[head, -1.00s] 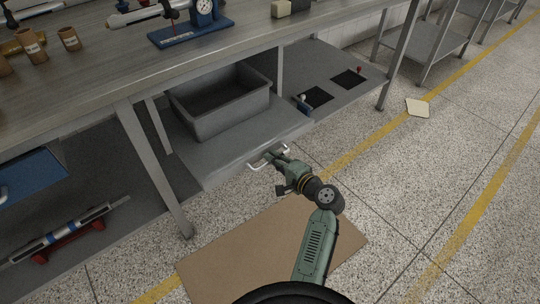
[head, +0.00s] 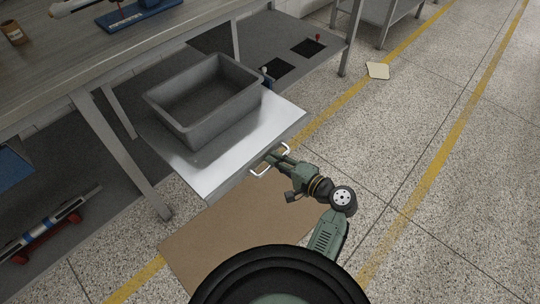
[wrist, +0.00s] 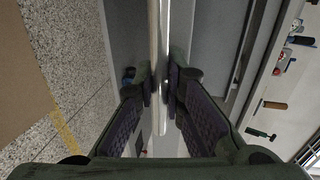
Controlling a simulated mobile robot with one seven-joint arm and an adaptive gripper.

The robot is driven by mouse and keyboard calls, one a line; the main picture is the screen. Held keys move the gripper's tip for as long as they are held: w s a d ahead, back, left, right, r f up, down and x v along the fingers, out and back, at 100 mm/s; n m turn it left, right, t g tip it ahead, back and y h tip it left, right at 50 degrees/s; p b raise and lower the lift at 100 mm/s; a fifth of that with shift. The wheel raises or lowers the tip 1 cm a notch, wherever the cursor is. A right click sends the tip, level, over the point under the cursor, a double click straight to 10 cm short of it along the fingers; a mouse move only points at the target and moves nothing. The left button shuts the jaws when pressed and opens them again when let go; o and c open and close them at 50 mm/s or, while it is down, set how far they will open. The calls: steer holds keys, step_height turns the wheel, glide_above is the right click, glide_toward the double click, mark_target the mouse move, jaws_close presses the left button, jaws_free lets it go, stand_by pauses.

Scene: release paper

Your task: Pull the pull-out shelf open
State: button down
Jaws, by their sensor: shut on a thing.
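The pull-out shelf (head: 205,165) is a grey metal tray-like board under the workbench, extended out past the bench's front edge. A grey open bin (head: 207,137) stands on it. A pale bar handle (head: 286,149) is fixed to the shelf's front edge. My gripper (head: 272,157) is at the middle of this handle. In the wrist view my gripper (wrist: 160,85) has its dark padded fingers on both sides of the bar handle (wrist: 158,40), shut on it. The bin looks empty.
The workbench (head: 60,75) stands over the shelf, with a metal leg (head: 120,150) left of it. A cardboard sheet (head: 235,225) lies on the floor below. A fixed lower shelf with black squares (head: 308,47) is to the right. Open floor lies right of my arm.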

steer(key=shift+d, duration=0.1)
steer(key=c, duration=1.7)
jaws_free()
steer(key=shift+o, duration=0.2)
steer(key=shift+s, duration=0.1)
steer(key=v, duration=1.2)
